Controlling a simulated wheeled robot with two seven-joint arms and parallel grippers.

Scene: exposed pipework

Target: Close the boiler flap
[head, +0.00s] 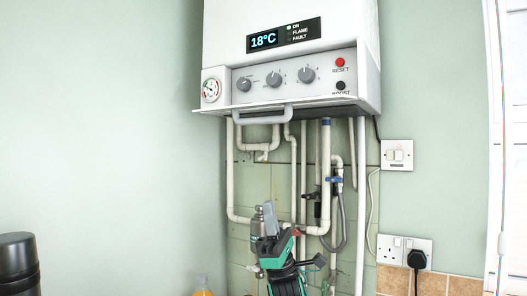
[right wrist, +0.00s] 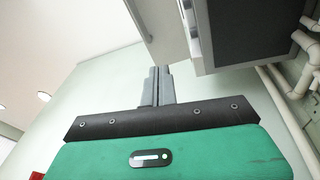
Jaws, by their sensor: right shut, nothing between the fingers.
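The white boiler (head: 290,30) hangs on the wall, its knobs and gauge uncovered. Its flap (head: 350,105) is open, folded down and seen nearly edge-on along the boiler's bottom front. A grey bar handle (head: 262,117) sits on the flap's left part. My right gripper (head: 270,220) is below the flap and handle, in front of the pipes, pointing up and apart from them. Its grey fingers are together and empty. In the right wrist view the fingers (right wrist: 157,85) point up, left of the boiler's dark underside (right wrist: 255,35). My left gripper is not in view.
White pipes (head: 326,170) and valves run down the wall behind my right gripper. A switch (head: 397,155) and a socket with a black plug (head: 404,252) are at the right. A dark cylindrical object (head: 18,262) stands at lower left. The left wall is clear.

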